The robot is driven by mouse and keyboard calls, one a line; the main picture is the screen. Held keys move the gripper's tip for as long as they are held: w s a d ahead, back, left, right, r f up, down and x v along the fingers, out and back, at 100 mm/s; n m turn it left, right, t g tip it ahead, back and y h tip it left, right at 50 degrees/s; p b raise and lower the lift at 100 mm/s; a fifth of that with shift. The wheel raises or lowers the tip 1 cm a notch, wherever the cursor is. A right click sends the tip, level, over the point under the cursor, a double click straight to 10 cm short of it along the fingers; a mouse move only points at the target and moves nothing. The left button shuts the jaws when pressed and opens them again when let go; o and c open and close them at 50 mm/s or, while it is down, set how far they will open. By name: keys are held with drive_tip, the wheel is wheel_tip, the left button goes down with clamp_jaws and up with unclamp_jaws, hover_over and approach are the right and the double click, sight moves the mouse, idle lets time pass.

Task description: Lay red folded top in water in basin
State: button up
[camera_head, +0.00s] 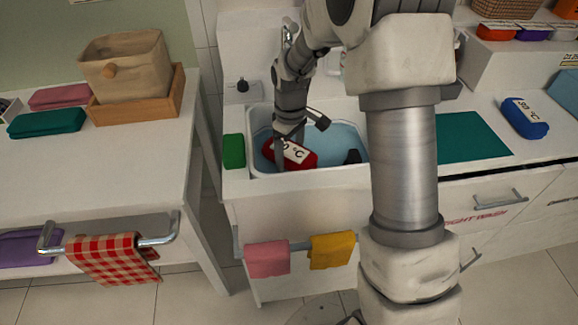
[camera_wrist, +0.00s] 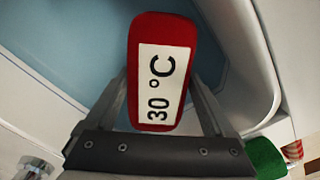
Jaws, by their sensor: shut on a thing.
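The red folded top (camera_head: 300,157) with a white "30 °C" label is in the basin area at the middle of the head view. It also shows in the wrist view (camera_wrist: 140,60), between the two fingers. My gripper (camera_head: 281,158) is shut on it. The basin (camera_head: 335,172) is white and set in the counter, with blue water (camera_head: 345,138) in it. The top is over the water; whether its underside touches the water cannot be told. My fingers and wrist hide part of the top's left end.
A green block (camera_head: 233,151) stands at the basin's left rim. A dark object (camera_head: 353,157) is at the basin's right side. A teal mat (camera_head: 472,137) and a blue folded item (camera_head: 524,118) lie on the right counter. Pink (camera_head: 267,259) and yellow (camera_head: 332,250) cloths hang in front.

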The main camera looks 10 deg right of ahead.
drive_tip(key=shift+a+f+b, duration=0.15)
drive_tip(key=shift+f+b, duration=0.4)
drive_tip(key=shift+f, duration=1.55)
drive_tip(key=shift+f, duration=0.2)
drive_tip(key=o, duration=1.3)
drive_tip(key=shift+c, duration=0.2)
drive_tip(key=shift+r, duration=0.1)
